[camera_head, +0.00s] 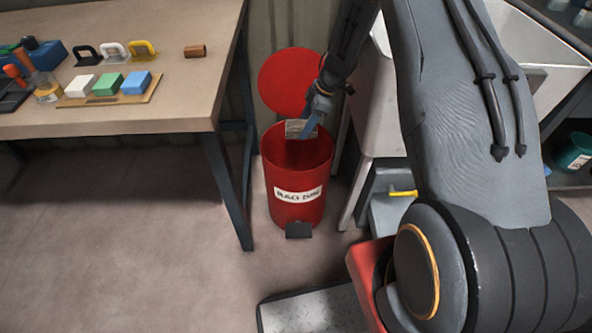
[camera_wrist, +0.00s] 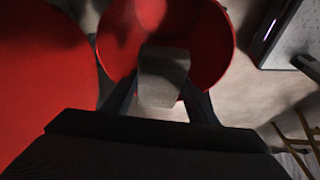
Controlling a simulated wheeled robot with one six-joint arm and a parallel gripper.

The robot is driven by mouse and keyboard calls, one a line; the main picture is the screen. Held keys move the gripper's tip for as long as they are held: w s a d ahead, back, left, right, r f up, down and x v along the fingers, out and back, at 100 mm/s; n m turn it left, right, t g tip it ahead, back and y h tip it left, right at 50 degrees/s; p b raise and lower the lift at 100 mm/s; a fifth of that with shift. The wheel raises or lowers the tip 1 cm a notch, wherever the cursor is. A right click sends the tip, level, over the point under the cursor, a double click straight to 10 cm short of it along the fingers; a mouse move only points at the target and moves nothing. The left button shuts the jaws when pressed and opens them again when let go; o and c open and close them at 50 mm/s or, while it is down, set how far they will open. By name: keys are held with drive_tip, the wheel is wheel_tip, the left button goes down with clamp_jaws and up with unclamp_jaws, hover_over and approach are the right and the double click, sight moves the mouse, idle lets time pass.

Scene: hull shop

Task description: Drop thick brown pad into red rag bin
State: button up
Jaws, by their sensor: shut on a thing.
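The red rag bin (camera_head: 297,205) stands on the floor right of the workbench, its round red lid (camera_head: 290,80) raised behind it. My gripper (camera_head: 304,130) is above the bin's mouth, shut on a brownish-grey pad (camera_head: 297,127). In the wrist view the pad (camera_wrist: 163,78) sits between the two dark fingers, over the opening of the bin (camera_wrist: 112,42). The fingertips are partly hidden by the pad. How far the pad is below or above the rim is hard to tell.
A wooden workbench (camera_head: 180,95) at left holds white, green and blue blocks on a tray (camera_head: 148,97), handled pads (camera_head: 115,50), a small brown piece (camera_head: 195,50) and bottles. A white sink (camera_head: 375,95) stands close right of the bin.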

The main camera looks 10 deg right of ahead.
drive_tip(key=shift+f+b, duration=2.1)
drive_tip(key=shift+f, duration=0.65)
drive_tip(key=o, duration=1.2)
drive_tip(key=shift+r, duration=0.15)
